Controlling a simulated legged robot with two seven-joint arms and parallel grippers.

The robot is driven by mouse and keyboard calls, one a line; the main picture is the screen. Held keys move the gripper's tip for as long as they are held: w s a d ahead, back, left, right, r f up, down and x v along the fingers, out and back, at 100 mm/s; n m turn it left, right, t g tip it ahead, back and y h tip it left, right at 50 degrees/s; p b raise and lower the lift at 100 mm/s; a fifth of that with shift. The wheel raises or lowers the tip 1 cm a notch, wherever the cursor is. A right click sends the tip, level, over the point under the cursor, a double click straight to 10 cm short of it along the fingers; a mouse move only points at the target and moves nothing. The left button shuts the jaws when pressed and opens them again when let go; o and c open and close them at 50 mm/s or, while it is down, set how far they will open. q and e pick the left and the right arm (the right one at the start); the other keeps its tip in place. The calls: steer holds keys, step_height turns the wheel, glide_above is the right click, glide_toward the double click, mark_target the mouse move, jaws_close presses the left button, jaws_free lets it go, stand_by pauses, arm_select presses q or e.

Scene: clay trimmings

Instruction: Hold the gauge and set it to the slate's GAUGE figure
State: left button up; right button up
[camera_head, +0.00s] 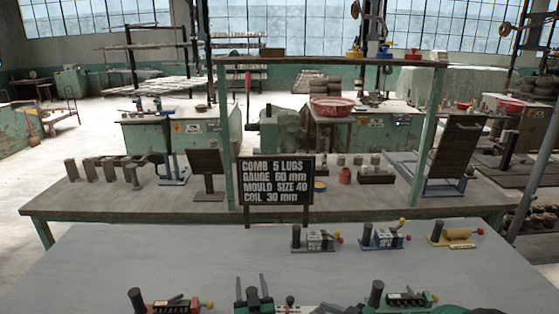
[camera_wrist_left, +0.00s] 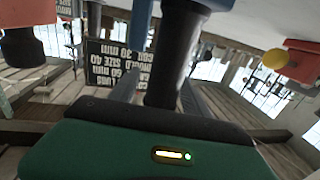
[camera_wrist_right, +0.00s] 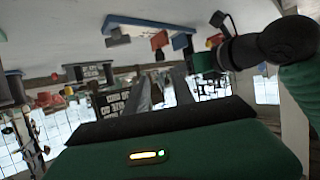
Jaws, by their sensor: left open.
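The black slate (camera_head: 276,180) reads COMB 5 LUGS, GAUGE 60 mm, MOULD SIZE 40, COIL 30 mm. It shows upside down in the left wrist view (camera_wrist_left: 117,64). Several small devices with handles and coloured knobs lie on the grey table; I cannot tell which is the gauge. A red one (camera_head: 172,304) and a green one (camera_head: 408,299) are at the front. A pale piece with a dark knob (camera_head: 290,302) is between them, partly cut off. My left gripper (camera_head: 254,282) is open beside the red device. My right gripper (camera_wrist_right: 165,85) has its fingers apart.
A grey device (camera_head: 318,239), a blue one (camera_head: 384,237) and a yellow one (camera_head: 456,235) stand along the back of the grey table (camera_head: 130,250). The table between the rows is clear. A wooden bench (camera_head: 120,198) with posts lies beyond.

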arm_select(q)
steer(key=s+d+r+m+g+h, duration=0.2)
steer(key=s+h, duration=0.1)
steer(key=s, duration=0.7)
arm_select(e)
steer(key=s+d+r+m+h+p, duration=0.2)
steer(key=s+d+m+h, duration=0.25)
steer(key=d+h, duration=0.35)
arm_select(q)
steer(key=s+a+g, duration=0.6)
steer(key=s+a, duration=0.1)
steer(key=s, duration=0.7)
steer(key=s+a+g+p, duration=0.1)
steer(key=s+a+g, duration=0.6)
steer(key=s, duration=0.6)
steer(key=shift+s+a+r, duration=0.2)
steer(key=shift+s+r, duration=0.15)
steer(key=shift+s, duration=0.05)
arm_select(e)
steer(key=s+a+f+m+g+h, duration=0.1)
steer(key=s+m+g, duration=0.3)
steer(key=s, duration=1.6)
steer(key=f+g, duration=0.1)
steer(key=g, duration=0.2)
steer(key=shift+s+a+g, duration=0.15)
steer(key=shift+s+g, duration=0.1)
steer(key=shift+g, duration=0.05)
